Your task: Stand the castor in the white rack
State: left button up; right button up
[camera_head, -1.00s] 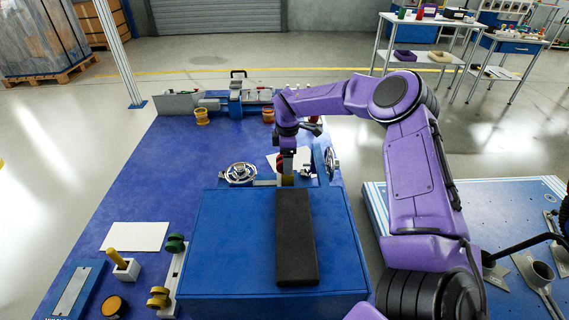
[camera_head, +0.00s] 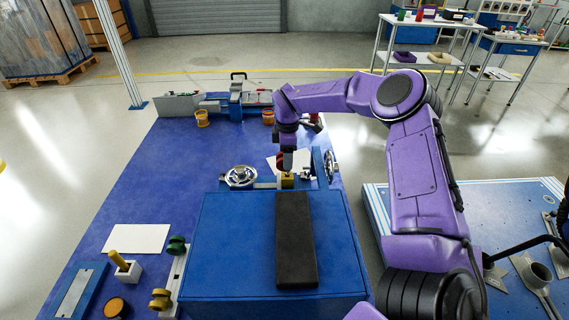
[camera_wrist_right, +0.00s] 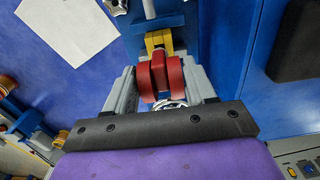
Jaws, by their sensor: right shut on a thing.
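The red castor (camera_wrist_right: 160,76) is between the grey fingers of my right gripper (camera_wrist_right: 162,86), which is shut on it. In the head view the right gripper (camera_head: 285,163) is just behind the blue box, above a yellow block (camera_head: 287,181), with a bit of red showing. The wrist view shows the yellow block (camera_wrist_right: 157,40) just beyond the castor; I cannot tell if they touch. The white rack (camera_head: 175,275) stands at the lower left, a narrow bar holding a green castor (camera_head: 176,244) and a yellow castor (camera_head: 160,298). My left gripper is not in view.
A blue box (camera_head: 235,240) with a black pad (camera_head: 295,240) fills the front middle. A silver wheel (camera_head: 240,176) stands to the left of the yellow block. A white sheet (camera_head: 137,238) and a white block with a yellow peg (camera_head: 128,271) lie near the rack. The blue mat's middle left is clear.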

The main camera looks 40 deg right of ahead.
jog(key=shift+r, duration=0.55)
jog(key=shift+r+p, duration=1.25)
jog(key=shift+r, duration=0.8)
